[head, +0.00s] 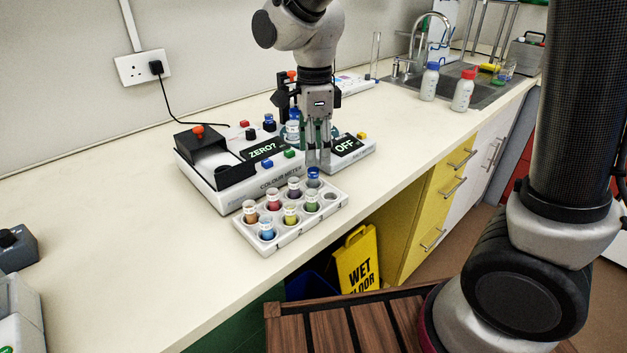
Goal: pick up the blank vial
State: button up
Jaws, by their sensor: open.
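My gripper (318,162) points straight down with its fingers apart, just above the back right of a white vial rack (302,229). A blue-capped vial (313,173) stands in the rack right under the fingertips. It looks like the blank vial, but its contents are partly hidden. I cannot tell whether the fingers are around its cap or only above it. Other vials in the rack hold orange, red, purple, blue, yellow and green liquid. One hole (330,197) at the right end is empty.
The colour meter (227,190) stands behind the rack, its black lid raised and its display reading "ZERO?". A blue-topped bottle (292,131) stands close behind my gripper.

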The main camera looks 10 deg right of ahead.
aim_at(314, 169)
notch_tip(314, 169, down, 6)
jog(key=shift+s+a+r, duration=0.1)
jog(key=shift+c, duration=0.5)
jog(key=c, duration=0.9)
